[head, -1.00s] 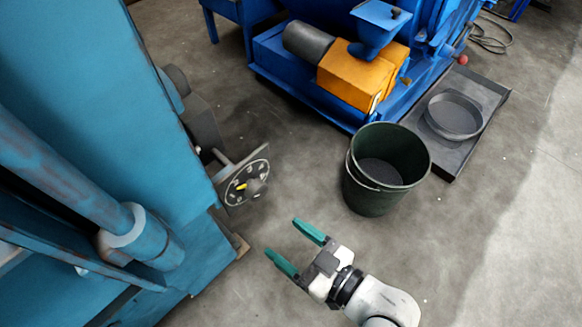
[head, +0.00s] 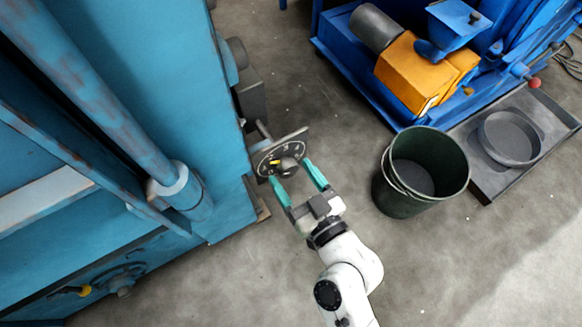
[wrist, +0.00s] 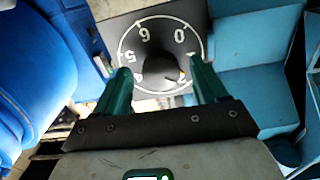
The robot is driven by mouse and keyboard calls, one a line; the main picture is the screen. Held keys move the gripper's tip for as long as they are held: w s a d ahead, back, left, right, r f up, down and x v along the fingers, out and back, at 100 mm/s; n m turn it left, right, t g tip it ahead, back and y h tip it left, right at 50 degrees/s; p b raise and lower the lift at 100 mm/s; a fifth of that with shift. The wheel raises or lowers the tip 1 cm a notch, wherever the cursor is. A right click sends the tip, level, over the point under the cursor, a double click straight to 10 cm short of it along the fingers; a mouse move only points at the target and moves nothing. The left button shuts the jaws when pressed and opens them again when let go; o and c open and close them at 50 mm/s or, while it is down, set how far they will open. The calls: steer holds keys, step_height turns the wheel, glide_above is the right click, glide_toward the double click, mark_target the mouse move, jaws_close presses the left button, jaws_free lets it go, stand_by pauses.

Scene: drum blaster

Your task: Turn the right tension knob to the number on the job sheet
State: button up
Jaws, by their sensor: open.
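The tension knob (head: 288,168) is a dark round knob on a square dark dial plate (head: 264,160) with white numbers, held out on a shaft from the blue machine. In the wrist view the dial plate (wrist: 150,42) shows 0, 6 and 5 clearly; lower numbers are partly hidden. No job sheet is visible.
The tall blue machine (head: 215,110) fills the left. A dark green bucket (head: 400,203) stands on the floor to the right. Behind it are a blue machine with an orange box (head: 415,72) and a dark tray (head: 485,185). Floor in front is clear.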

steer(key=shift+x, duration=0.8)
steer(key=shift+c, duration=0.2)
steer(key=c, duration=1)
steer(key=shift+m, duration=0.3)
